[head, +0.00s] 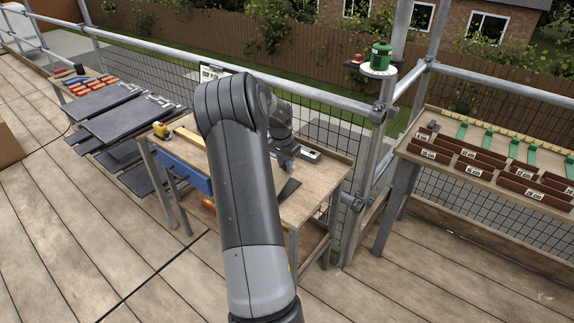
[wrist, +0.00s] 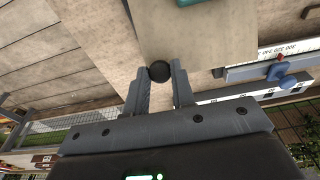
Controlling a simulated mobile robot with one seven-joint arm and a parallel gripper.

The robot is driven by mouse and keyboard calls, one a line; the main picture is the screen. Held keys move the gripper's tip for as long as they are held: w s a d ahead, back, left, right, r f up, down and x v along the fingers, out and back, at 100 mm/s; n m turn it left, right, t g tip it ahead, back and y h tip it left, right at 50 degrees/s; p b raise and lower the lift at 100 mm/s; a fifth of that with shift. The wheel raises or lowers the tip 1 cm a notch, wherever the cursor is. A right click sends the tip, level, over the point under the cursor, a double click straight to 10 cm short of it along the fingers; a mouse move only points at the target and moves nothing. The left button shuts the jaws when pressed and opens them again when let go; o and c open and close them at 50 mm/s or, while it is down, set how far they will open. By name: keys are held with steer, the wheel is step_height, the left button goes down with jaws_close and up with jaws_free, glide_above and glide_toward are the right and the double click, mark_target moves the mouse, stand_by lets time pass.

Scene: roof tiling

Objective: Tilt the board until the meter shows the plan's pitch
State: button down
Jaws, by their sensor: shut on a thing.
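In the wrist view my gripper (wrist: 159,78) is shut on a small black round knob (wrist: 159,71), which sits between its fingertips. A pale tan board-like surface (wrist: 205,40) lies behind the knob; I cannot tell its tilt. A white sign with dark print (head: 211,71), perhaps the plan, stands at the bench's back, partly hidden and too small to read. I see no meter reading I can make out.
A blue part (wrist: 287,80) on a numbered scale is right in the wrist view. Dark slates (head: 135,118) lie left of the bench, with a yellow tool (head: 160,129) at its edge. A rack of labelled brown pieces (head: 480,160) stands right, beyond a scaffold pole (head: 375,150).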

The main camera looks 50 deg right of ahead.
steer(key=shift+a+r, duration=0.15)
steer(key=c, duration=1.2)
jaws_free()
step_height(320, 180, up, 11)
steer(key=a, duration=0.2)
steer(key=shift+f, duration=0.2)
